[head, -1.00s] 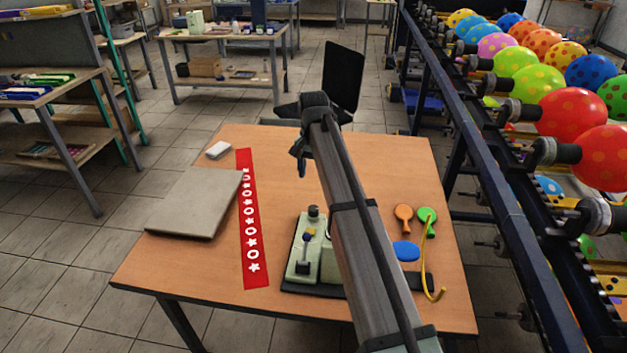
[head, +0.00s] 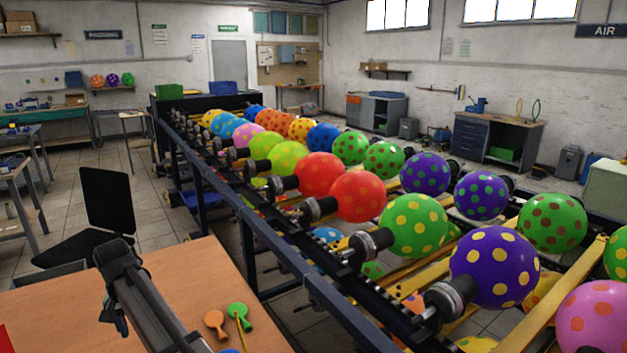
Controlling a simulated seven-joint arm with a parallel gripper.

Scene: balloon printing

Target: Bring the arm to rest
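My arm reaches in over the wooden table (head: 190,275) at the bottom left of the head view. My gripper (head: 115,318) hangs at its far end, above the table's left part. It is small and dark and partly hidden by the arm, so its fingers cannot be told apart. I see nothing clearly held in it. An orange uninflated balloon (head: 215,322) and a green one (head: 239,312) lie flat on the table, right of the arm and apart from it.
A dark blue conveyor rail (head: 245,222) runs along the table's right side. It carries rows of inflated dotted balloons, such as a red one (head: 357,196) and a purple one (head: 494,267). A black chair (head: 107,200) stands behind the table. The table's far part is clear.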

